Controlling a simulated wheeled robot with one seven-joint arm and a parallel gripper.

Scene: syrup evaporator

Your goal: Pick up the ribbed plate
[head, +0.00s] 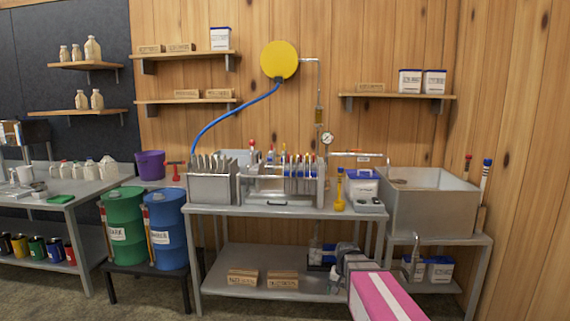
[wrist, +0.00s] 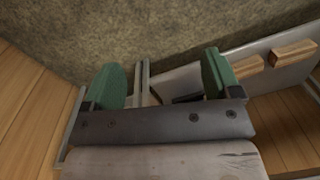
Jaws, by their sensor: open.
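Several upright plates (head: 210,163) stand in a metal rack (head: 212,188) at the left of the steel table's top. More plates (head: 301,167) stand in a metal press frame (head: 284,198) beside it. I cannot tell at this size which one is the ribbed plate. My gripper (wrist: 161,80) shows in the wrist view with two green fingers spread wide and nothing held between them. In the head view my arm reaches in low at the right front of the table, below its top and well away from the plates. No plate shows in the wrist view.
The steel table (head: 228,211) has a lower shelf (head: 232,259) with wooden blocks (head: 242,277). A metal basin (head: 432,206) stands at the right. Green (head: 124,228) and blue (head: 166,230) drums stand at the left. A blue hose (head: 236,110) hangs above the rack.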

